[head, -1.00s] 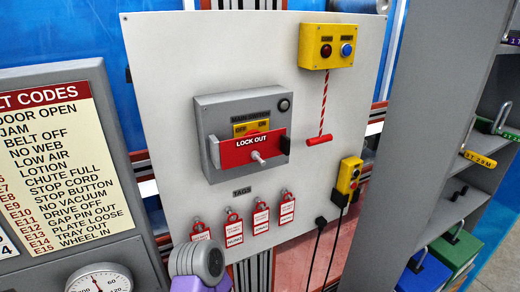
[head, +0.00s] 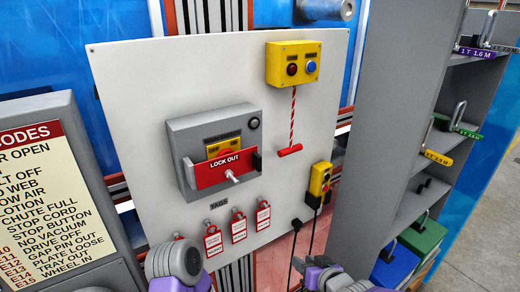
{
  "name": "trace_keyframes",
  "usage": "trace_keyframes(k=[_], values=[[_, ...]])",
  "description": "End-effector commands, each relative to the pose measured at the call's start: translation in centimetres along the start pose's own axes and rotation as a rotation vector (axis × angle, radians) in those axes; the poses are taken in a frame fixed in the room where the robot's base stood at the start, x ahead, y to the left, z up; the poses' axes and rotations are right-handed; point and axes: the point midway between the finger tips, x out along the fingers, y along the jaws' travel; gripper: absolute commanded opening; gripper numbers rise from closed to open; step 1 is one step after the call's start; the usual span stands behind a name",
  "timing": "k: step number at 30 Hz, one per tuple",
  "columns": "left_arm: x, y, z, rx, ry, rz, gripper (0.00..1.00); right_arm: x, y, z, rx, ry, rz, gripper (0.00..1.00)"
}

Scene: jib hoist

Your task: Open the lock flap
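The red lock flap (head: 210,172), marked LOCK OUT, lies across the front of the grey main switch box (head: 186,124) on the white panel. A light pin or knob (head: 234,176) sticks out of its lower right part. A yellow plate (head: 222,146) shows above the flap; what lies behind the flap is hidden. My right gripper (head: 332,280) is at the bottom edge, well below the box and apart from it; its fingers cannot be made out. A grey and purple part of my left arm shows at bottom left; no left fingers show.
Red tags (head: 239,228) hang below the box. A yellow two-button box (head: 293,48) with a red pull handle (head: 289,151) and a yellow pendant (head: 319,180) are to its right. A grey shelf (head: 385,130) stands at right, a code board (head: 45,175) at left.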

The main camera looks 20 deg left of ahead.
Motion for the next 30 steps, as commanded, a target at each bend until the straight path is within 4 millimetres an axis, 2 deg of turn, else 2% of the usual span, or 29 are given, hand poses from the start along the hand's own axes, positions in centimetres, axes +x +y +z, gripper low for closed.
trace_keyframes(k=[1,3,6,9,12,15,30], values=[[-1.1,0.4,0.1,0.000,0.000,0.000,0.93,-2.2,-3.3,-5.9,-0.076,0.099,-0.045,0.36],[-1.8,0.7,0.1,0.000,0.000,0.000,0.93,-5.0,-7.1,-11.5,-0.158,0.207,-0.098,0.36],[-2.5,0.9,0.1,0.000,0.000,0.000,0.93,-9.3,-11.6,-17.5,-0.248,0.335,-0.160,0.36],[-3.0,1.1,0.1,0.000,0.000,0.000,0.93,-12.7,-14.7,-21.1,-0.306,0.423,-0.203,0.36],[-3.2,1.2,0.1,0.000,0.000,0.000,0.93,-14.8,-16.4,-22.9,-0.337,0.472,-0.227,0.36],[-3.2,1.2,0.1,0.000,0.000,0.000,0.93,-15.2,-17.0,-23.6,-0.347,0.488,-0.235,0.36],[-3.7,1.4,0.2,0.000,0.000,0.000,0.93,-9.6,-18.9,-26.2,-0.347,0.486,-0.234,0.36]])
